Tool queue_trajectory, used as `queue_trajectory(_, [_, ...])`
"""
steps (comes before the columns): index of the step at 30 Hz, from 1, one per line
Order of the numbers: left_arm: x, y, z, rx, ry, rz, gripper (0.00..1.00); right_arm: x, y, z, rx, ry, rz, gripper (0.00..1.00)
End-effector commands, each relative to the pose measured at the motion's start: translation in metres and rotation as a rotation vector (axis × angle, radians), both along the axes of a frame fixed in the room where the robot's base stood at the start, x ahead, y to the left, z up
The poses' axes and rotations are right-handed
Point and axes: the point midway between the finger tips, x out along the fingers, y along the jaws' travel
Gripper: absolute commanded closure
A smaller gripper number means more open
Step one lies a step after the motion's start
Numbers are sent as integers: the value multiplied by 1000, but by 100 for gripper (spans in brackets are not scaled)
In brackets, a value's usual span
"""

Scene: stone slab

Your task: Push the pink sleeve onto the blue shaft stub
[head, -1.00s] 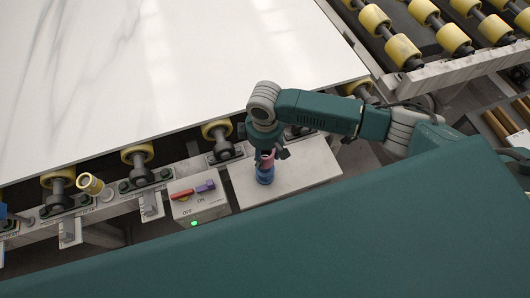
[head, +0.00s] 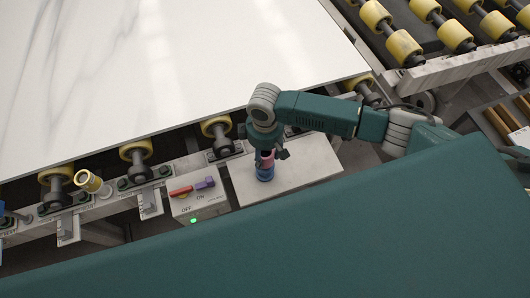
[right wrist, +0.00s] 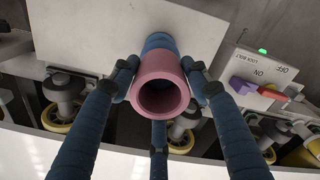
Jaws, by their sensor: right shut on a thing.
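The pink sleeve (right wrist: 161,66) is a short hollow tube, its open end facing the camera in the right wrist view. My right gripper (right wrist: 163,88) is shut on it, with blue-black fingers on both sides and one below. The blue shaft stub (right wrist: 160,41) shows directly behind the sleeve, in line with it. In the head view the stub (head: 265,174) stands upright on a pale plate, with the pink sleeve (head: 267,158) right above it under my right gripper (head: 268,154). How far the sleeve overlaps the stub is hidden. My left gripper is not seen.
The pale plate (head: 310,172) is otherwise clear. A switch box (head: 204,211) with red and purple levers and a green light is left of it. A large white slab (head: 170,80) on yellow rollers (head: 137,150) lies behind.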

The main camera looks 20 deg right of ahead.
Motion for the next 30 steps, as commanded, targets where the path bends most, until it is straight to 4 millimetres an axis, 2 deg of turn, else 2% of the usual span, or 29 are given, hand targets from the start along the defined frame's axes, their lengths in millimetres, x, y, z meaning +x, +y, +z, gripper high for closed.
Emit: queue_trajectory(30, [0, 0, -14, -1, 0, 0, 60, 0, 0, -26, 1, -1, -1, 82])
